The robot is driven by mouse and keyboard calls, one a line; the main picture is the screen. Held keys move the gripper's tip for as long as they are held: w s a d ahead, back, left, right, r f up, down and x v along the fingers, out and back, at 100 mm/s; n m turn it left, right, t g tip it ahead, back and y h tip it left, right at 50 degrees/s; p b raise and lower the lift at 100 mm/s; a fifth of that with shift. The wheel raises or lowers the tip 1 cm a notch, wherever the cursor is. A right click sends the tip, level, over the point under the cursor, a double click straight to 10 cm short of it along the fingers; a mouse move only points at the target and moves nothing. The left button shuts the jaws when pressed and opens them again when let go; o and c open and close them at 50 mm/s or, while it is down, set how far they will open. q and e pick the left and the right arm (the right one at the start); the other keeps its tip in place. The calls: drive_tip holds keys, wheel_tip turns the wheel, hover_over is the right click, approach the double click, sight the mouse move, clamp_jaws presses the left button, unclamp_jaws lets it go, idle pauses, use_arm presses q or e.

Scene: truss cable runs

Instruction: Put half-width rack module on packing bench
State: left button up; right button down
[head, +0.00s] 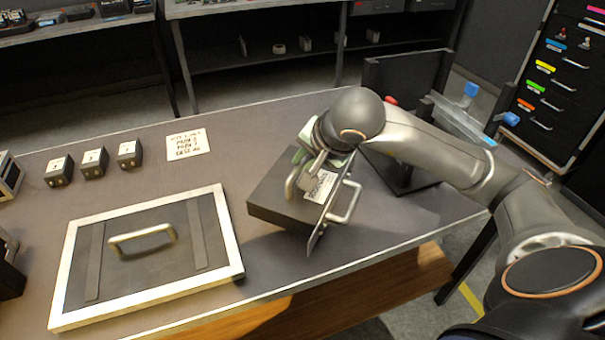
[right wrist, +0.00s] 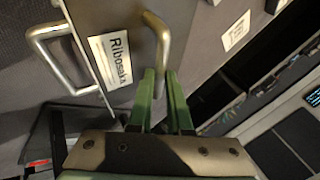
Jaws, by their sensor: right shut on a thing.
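The half-width rack module (head: 278,203) is a dark box with a metal front plate, two bar handles and a white label. It is over the packing bench (head: 400,215), right of centre in the head view, its front plate facing right. I cannot tell whether its underside touches the bench. My right gripper (head: 300,165) is shut on the module's far handle. In the right wrist view its green fingers (right wrist: 161,78) close around that handle (right wrist: 159,42), beside the label (right wrist: 110,57). The other handle (right wrist: 50,60) is free. My left gripper is not in view.
A framed panel or case lid with a handle (head: 140,236) lies on the bench's left. Several small numbered blocks (head: 93,162) and a printed card (head: 187,144) lie behind it. A black stand (head: 402,72) is at the bench's right end. A drawer cabinet (head: 565,80) stands beyond.

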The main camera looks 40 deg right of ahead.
drive_tip(key=shift+w+d+f, duration=0.1)
drive_tip(key=shift+w+f, duration=0.3)
drive_tip(key=shift+w, duration=0.05)
drive_tip(key=shift+w+d+f, duration=0.1)
drive_tip(key=shift+w+f, duration=0.1)
drive_tip(key=shift+f, duration=0.8)
drive_tip(key=shift+w+d+f, duration=0.1)
drive_tip(key=shift+w+f, duration=0.05)
drive_tip(key=shift+f, duration=0.8)
drive_tip(key=shift+b, duration=0.3)
drive_tip(key=c, duration=0.8)
unclamp_jaws()
drive_tip(key=shift+f, duration=0.1)
drive_tip(key=shift+c, duration=0.2)
drive_tip(key=shift+s+r, duration=0.2)
drive_tip(key=shift+r, duration=0.15)
drive_tip(key=p+v, duration=0.1)
drive_tip(key=v, duration=0.9)
drive_tip(key=shift+s+r, duration=0.15)
drive_tip(key=shift+r, duration=0.05)
drive_tip(key=shift+s+r, duration=0.3)
